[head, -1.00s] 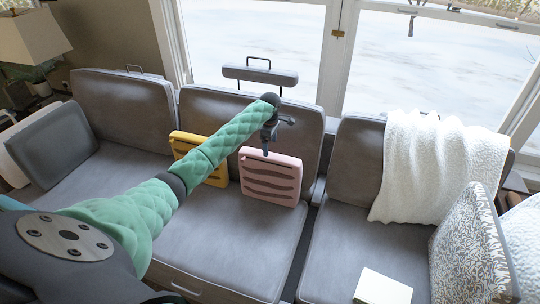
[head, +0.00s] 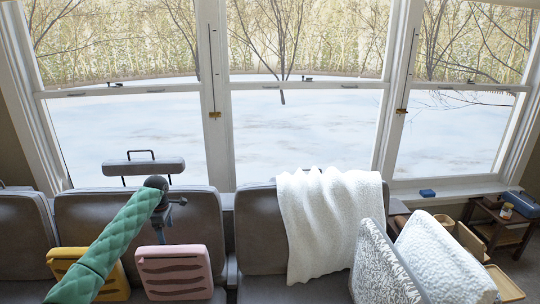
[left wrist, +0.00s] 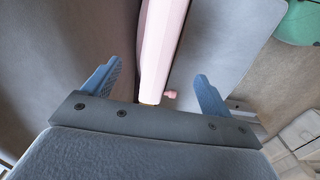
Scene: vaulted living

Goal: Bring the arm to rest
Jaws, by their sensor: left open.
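My left arm, in a green quilted sleeve, reaches in from the lower left in the head view. Its gripper (head: 163,232) points down just above the pink cushion-like block (head: 176,272), which has dark wavy stripes and leans on the grey seat back. In the left wrist view the gripper (left wrist: 155,88) is open, its two blue fingers apart on either side of the edge of the pink block (left wrist: 163,40). I cannot tell whether they touch it. A yellow block (head: 108,282) stands behind my arm, partly hidden. My right gripper is not in view.
Grey seats (head: 261,232) run below the windows. A white throw (head: 325,215) drapes over one seat back, with patterned and white cushions (head: 440,262) to its right. A small wooden side table (head: 498,232) stands at the far right. A grey headrest (head: 143,167) stands behind the left seat.

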